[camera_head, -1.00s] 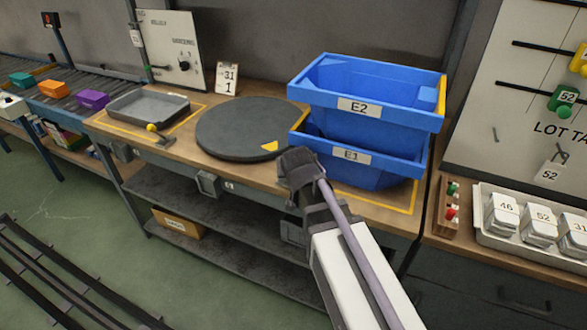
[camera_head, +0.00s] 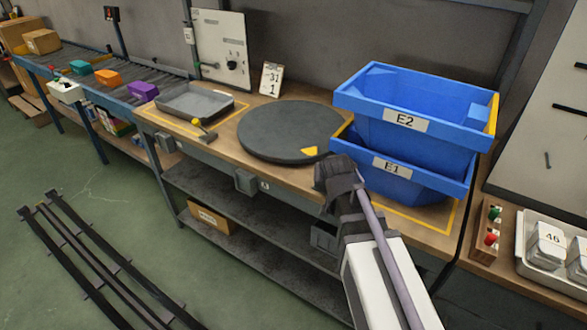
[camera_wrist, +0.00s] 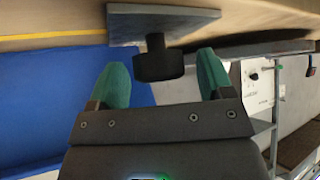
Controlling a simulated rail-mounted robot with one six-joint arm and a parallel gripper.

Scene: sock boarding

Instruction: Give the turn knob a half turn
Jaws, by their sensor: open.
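The turn knob (camera_wrist: 160,63) is a black round knob on a short stem, standing out from a grey plate (camera_wrist: 165,25) in the wrist view. My gripper (camera_wrist: 162,66) has two green fingers spread apart, one on each side of the knob, with a visible gap to each.
A dark round turntable (camera_head: 285,130) lies on the bench left of bins E1 and E2 (camera_head: 450,130). A grey tray (camera_head: 195,100) is further left. A white panel with a black dial (camera_head: 220,45) stands behind. Grey boxes (camera_head: 246,181) are fixed along the bench front.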

